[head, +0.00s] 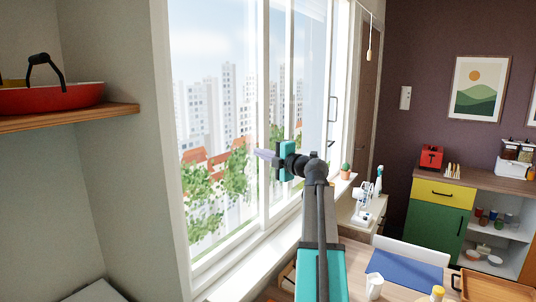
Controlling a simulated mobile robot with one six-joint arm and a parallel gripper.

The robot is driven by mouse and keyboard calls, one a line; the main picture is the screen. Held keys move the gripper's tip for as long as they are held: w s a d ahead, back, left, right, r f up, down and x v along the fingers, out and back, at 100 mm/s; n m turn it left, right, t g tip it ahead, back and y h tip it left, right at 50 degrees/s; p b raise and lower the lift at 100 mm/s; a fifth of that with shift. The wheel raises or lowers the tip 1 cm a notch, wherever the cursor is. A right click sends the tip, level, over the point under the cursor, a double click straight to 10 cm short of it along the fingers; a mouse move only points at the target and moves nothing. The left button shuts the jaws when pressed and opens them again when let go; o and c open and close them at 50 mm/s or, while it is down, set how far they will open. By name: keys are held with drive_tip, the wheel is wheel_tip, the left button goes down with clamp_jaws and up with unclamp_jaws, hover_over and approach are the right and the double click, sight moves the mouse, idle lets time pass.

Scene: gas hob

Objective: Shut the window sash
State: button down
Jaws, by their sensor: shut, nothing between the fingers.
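The window (170,130) has a white frame and stands left of centre, with a city view behind the glass. I cannot tell exactly how far the sash stands open. My gripper (258,154) is shut and empty. It points left in front of the upright bars, left of the handle and apart from it. Whether its fingertips touch the window cannot be told. My gripper and wrist hide part of the bars.
A white sill (245,277) runs below the window, with a small potted cactus (346,171) at its far end. A shelf (70,118) with a red pan (50,98) juts out at the left. A table with a tray (492,288) and a cabinet (440,215) stand at the right.

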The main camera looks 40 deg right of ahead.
drive_tip(key=shift+w+d+r+p, duration=0.1)
drive_tip(key=shift+w+d+p, duration=0.35)
drive_tip(key=shift+w+d, duration=0.6)
drive_tip(key=shift+w+d+p, duration=0.3)
drive_tip(key=shift+d, duration=0.6)
drive_tip(key=shift+a, duration=0.15)
drive_tip(key=shift+w, duration=0.1)
